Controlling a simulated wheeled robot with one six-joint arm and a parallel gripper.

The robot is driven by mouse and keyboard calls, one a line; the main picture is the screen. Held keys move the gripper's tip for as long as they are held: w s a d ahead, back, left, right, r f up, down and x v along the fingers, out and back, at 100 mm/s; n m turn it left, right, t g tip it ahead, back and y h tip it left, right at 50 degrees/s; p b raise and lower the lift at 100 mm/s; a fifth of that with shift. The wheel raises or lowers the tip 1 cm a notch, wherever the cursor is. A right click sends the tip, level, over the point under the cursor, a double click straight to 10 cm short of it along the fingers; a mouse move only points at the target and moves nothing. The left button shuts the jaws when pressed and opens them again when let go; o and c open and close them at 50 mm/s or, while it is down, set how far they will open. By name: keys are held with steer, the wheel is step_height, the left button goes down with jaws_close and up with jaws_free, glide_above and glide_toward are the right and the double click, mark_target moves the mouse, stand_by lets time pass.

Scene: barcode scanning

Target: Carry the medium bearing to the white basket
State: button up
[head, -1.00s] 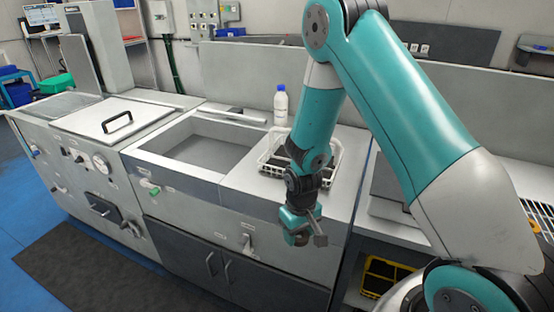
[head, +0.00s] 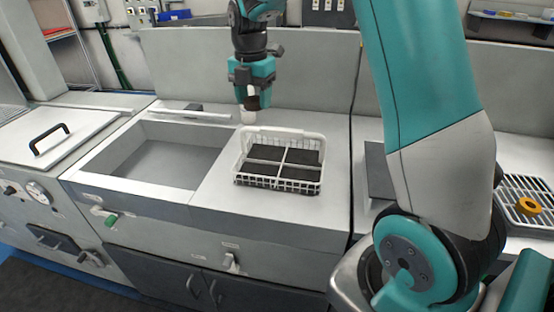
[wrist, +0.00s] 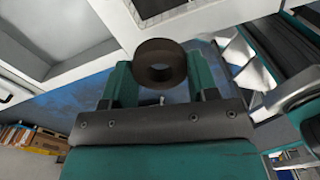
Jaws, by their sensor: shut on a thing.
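The medium bearing, a dark thick ring (wrist: 160,47), sits between the fingers of my gripper (wrist: 163,82) in the wrist view. In the head view my gripper (head: 251,92) points down above the back left of the white basket, shut on the bearing, which shows only as a small dark patch there. The white basket (head: 243,152) stands on the counter. It is a wire basket with dividers and dark floors in its compartments, and I see no bearing in it. My gripper is apart from it.
A white bottle (head: 248,117) behind the basket is mostly hidden by my gripper. An open sink-like basin (head: 165,155) lies left of the basket. At the right, a yellow ring (head: 528,206) lies on a wire rack (head: 536,190). The counter in front of the basket is clear.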

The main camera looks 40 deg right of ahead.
steer(key=f+p, duration=0.1)
steer(key=f, duration=0.5)
steer(key=f+p, duration=0.1)
steer(key=f, duration=1.2)
steer(key=shift+w+d+f+p, duration=0.15)
steer(key=shift+d+f+p, duration=0.1)
steer(key=shift+f+p, duration=0.15)
